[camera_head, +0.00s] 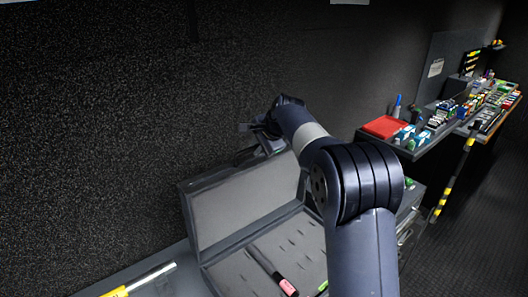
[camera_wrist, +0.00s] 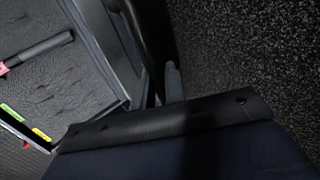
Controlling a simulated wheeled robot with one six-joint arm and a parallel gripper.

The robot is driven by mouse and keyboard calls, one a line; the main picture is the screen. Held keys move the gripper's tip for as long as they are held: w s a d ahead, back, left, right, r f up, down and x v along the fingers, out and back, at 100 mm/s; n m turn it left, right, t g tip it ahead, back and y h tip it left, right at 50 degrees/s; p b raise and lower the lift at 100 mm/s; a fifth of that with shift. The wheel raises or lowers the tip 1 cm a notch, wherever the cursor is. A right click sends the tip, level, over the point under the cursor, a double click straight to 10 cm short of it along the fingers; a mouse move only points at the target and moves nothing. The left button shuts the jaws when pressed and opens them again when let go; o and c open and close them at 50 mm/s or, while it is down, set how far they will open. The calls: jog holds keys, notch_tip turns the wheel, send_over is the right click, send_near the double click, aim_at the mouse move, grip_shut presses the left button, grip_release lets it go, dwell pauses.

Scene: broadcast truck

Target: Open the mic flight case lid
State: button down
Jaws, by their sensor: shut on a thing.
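The mic flight case (camera_head: 235,250) is a grey case with its lid (camera_head: 235,208) raised, standing steeply and leaning back toward the dark wall. A dark microphone with a pink band (camera_head: 273,272) lies in the slotted foam; it also shows in the wrist view (camera_wrist: 38,50). My gripper (camera_head: 262,143) is at the lid's top edge, near its right end, and is shut on the lid. My arm hides the case's right side and part of the gripper. In the wrist view, my gripper (camera_wrist: 158,78) is beside the case; the exact contact is dark.
A silver and yellow rod (camera_head: 142,279) lies left of the case. The carpeted wall (camera_head: 120,120) is close behind the lid. A shelf at right holds a red box (camera_head: 385,126) and several small items.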

jog(key=shift+w+a+f+g, duration=0.1)
jog(key=shift+w+a+g, duration=0.05)
jog(key=shift+w+a, duration=0.4)
jog(key=shift+w+a+g, duration=0.15)
jog(key=shift+w+a, duration=0.15)
jog(key=shift+w, duration=0.3)
jog(key=c, duration=1.5)
grip_release()
jog(key=shift+c, duration=0.2)
jog(key=b+v, duration=0.1)
jog(key=v, duration=0.9)
jog(key=shift+r+b, duration=0.4)
jog(key=shift+r, duration=0.1)
jog(key=shift+s+a, duration=0.1)
